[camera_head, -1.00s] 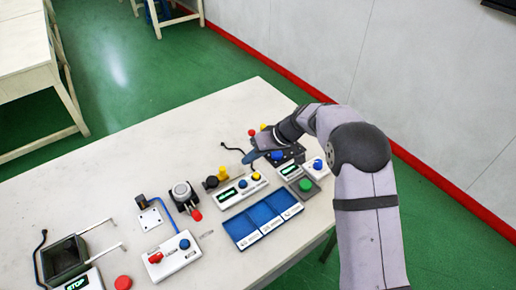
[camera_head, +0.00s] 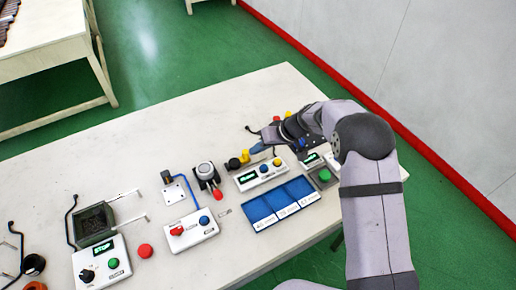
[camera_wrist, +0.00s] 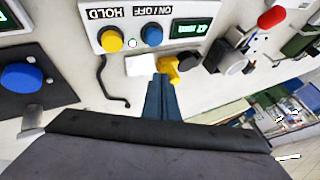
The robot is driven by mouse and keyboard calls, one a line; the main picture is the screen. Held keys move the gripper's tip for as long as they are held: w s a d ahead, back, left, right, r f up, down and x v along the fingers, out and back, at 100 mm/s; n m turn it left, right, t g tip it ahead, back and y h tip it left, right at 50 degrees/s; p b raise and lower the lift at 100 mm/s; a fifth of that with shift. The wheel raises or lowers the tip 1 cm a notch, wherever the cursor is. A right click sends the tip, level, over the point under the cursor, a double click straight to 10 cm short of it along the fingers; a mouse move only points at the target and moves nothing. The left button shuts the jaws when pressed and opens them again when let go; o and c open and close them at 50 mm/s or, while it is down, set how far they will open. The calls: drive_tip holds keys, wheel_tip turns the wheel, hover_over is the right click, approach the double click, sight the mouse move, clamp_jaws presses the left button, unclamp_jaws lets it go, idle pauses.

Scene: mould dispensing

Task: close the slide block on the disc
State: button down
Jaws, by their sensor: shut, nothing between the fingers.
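My gripper (camera_head: 256,149) is at the far side of the table, its blue fingers together and empty. In the wrist view the shut fingertips (camera_wrist: 160,78) are close beside a small yellow piece (camera_wrist: 168,68); I cannot tell whether they touch. A round black part (camera_wrist: 189,60) sits right against the yellow piece. In the head view the yellow piece (camera_head: 245,156) and the black part (camera_head: 234,163) are just left of my fingertips. These may be the slide block and the disc, but I cannot tell for sure. A white square (camera_wrist: 140,65) lies beside the fingertips.
A white control box (camera_head: 261,174) with a display and knobs stands in front of the yellow piece. A blue three-part tray (camera_head: 261,208) lies nearer. A black plate with a blue knob (camera_wrist: 22,77) is beside the gripper. A black cable (camera_wrist: 110,85) lies on the table.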

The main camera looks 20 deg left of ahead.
drive_tip(key=shift+a+f+b, duration=0.1)
drive_tip(key=shift+f+b, duration=0.05)
drive_tip(key=shift+b, duration=0.2)
drive_tip(key=shift+s+a+b, duration=0.1)
drive_tip(key=shift+s+b, duration=0.05)
drive_tip(key=shift+b, duration=0.3)
drive_tip(key=shift+s+a+b, duration=0.1)
drive_tip(key=shift+s+b, duration=0.1)
drive_tip(key=shift+b, duration=0.1)
drive_tip(key=shift+w+d+b, duration=0.35)
drive_tip(key=shift+d, duration=0.1)
drive_tip(key=d, duration=0.1)
drive_tip(key=w+d+b, duration=0.1)
drive_tip(key=w+d+r, duration=0.1)
drive_tip(key=shift+d+b, duration=0.3)
drive_tip(key=b+v, duration=0.2)
drive_tip(key=v, duration=0.7)
